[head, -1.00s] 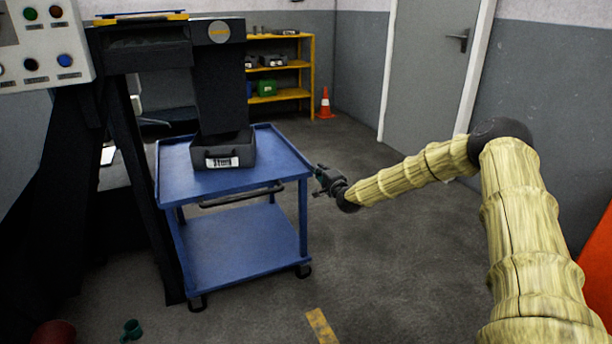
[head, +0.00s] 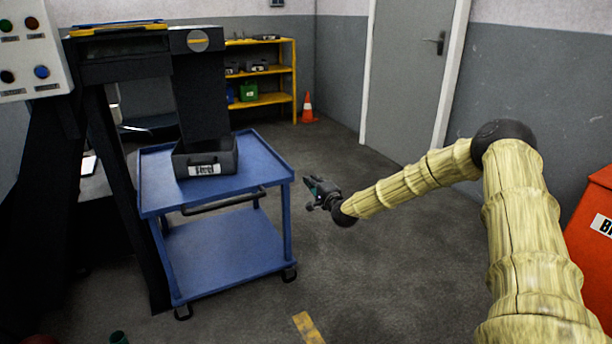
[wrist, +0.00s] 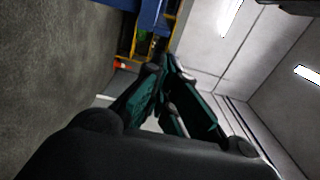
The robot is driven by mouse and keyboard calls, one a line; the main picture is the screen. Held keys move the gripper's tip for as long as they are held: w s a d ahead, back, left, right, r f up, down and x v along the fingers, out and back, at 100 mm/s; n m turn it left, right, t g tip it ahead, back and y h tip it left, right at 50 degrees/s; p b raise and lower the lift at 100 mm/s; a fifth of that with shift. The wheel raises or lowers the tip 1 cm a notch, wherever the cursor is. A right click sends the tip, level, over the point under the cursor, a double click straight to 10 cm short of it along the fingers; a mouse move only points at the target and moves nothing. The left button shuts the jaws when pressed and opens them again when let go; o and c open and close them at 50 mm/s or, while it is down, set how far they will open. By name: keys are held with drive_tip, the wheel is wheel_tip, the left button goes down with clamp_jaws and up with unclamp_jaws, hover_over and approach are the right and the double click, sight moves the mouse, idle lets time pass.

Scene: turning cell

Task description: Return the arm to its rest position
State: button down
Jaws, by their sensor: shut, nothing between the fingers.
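My gripper (head: 312,190) is in the middle of the head view, at the end of my outstretched arm. It hangs in free air just right of the blue cart, apart from it. In the wrist view its dark green fingers (wrist: 163,75) meet at the tips, with nothing between them. My arm comes in from the lower right and bends at a dark elbow joint.
A blue two-shelf cart (head: 262,165) carries a dark grey bin (head: 222,160) under a black chute of the machine. Yellow shelving (head: 294,85), an orange cone (head: 308,110) and a door (head: 405,80) stand behind. A red-orange container (head: 590,240) is at the right edge. Open floor lies between.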

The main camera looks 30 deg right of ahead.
drive_tip(key=s+a+p, duration=0.1)
drive_tip(key=s+a, duration=0.1)
drive_tip(key=s, duration=0.5)
drive_tip(key=s+a+f+n+g+y, duration=0.2)
drive_tip(key=s+a+f+n+g, duration=0.15)
drive_tip(key=s+a+f, duration=0.45)
drive_tip(key=s+a+f+n+g+y, duration=0.2)
drive_tip(key=s+a+f+n+g, duration=0.15)
drive_tip(key=a+f, duration=0.8)
drive_tip(key=s+a+f+n+g, duration=0.2)
drive_tip(key=s+a+f, duration=0.15)
drive_tip(key=s, duration=0.55)
drive_tip(key=s+a+f+n+g+h, duration=0.1)
drive_tip(key=s+a+f+n+g, duration=0.2)
drive_tip(key=s, duration=0.6)
drive_tip(key=s+a+f+n+g, duration=0.25)
drive_tip(key=s+f, duration=0.25)
drive_tip(key=s, duration=0.4)
drive_tip(key=s+d+n+g+h, duration=0.2)
drive_tip(key=s+n+g, duration=0.15)
drive_tip(key=s, duration=1.45)
wheel_tip(320, 180, up, 26)
drive_tip(key=p, duration=2.6)
drive_tip(key=shift+s+f+p, duration=0.2)
drive_tip(key=shift+s+p, duration=0.1)
drive_tip(key=shift+p, duration=0.1)
